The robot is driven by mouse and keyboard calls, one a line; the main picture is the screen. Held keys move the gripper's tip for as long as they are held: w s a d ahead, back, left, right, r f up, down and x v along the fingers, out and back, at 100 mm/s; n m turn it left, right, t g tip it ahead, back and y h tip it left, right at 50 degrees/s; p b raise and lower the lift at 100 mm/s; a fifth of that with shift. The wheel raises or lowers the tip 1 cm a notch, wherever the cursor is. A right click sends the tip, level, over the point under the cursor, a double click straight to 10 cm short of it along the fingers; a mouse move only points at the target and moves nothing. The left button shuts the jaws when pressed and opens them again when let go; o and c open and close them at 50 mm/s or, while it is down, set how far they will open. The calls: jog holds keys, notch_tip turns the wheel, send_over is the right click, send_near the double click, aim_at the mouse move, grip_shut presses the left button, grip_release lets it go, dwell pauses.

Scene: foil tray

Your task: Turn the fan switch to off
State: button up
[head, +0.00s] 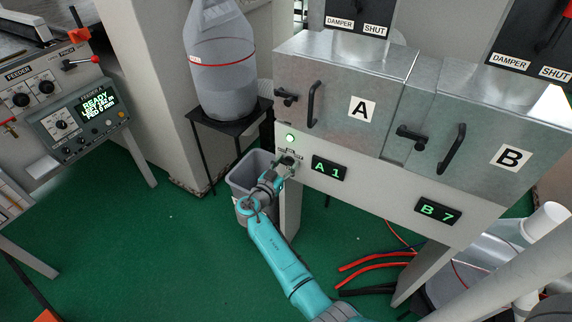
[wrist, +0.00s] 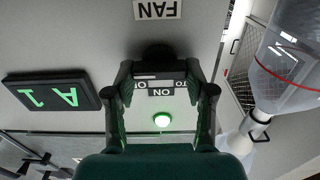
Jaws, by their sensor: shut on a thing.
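The fan switch is a dark knob (wrist: 157,52) on the pale panel, beside a FAN label (wrist: 157,10) in the wrist view, which is upside down. My gripper (wrist: 158,70) is shut on the knob, one finger on each side. It also shows at the panel in the head view (head: 286,164), where it mostly hides the switch. An ON label (wrist: 160,91) shows between the fingers; other small labels there are partly covered. A lamp (wrist: 162,120) beside the switch glows green, and it shows above my gripper in the head view (head: 290,138). The knob's exact pointing direction is hard to tell.
Displays A 1 (head: 329,169) and B 7 (head: 438,211) sit on the panel, right of my gripper. Metal boxes A (head: 345,75) and B (head: 480,120) with handles are above. A grey bin (head: 240,178) stands close behind my gripper.

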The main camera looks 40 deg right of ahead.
jog(key=shift+n, duration=0.3)
jog(key=n, duration=0.4)
jog(key=shift+w, duration=0.15)
jog(key=shift+a+f+n, duration=0.1)
jog(key=shift+n, duration=2.1)
jog(key=shift+w, duration=0.1)
jog(key=o, duration=1.2)
jog(key=shift+c, duration=0.2)
jog(key=v, duration=1.2)
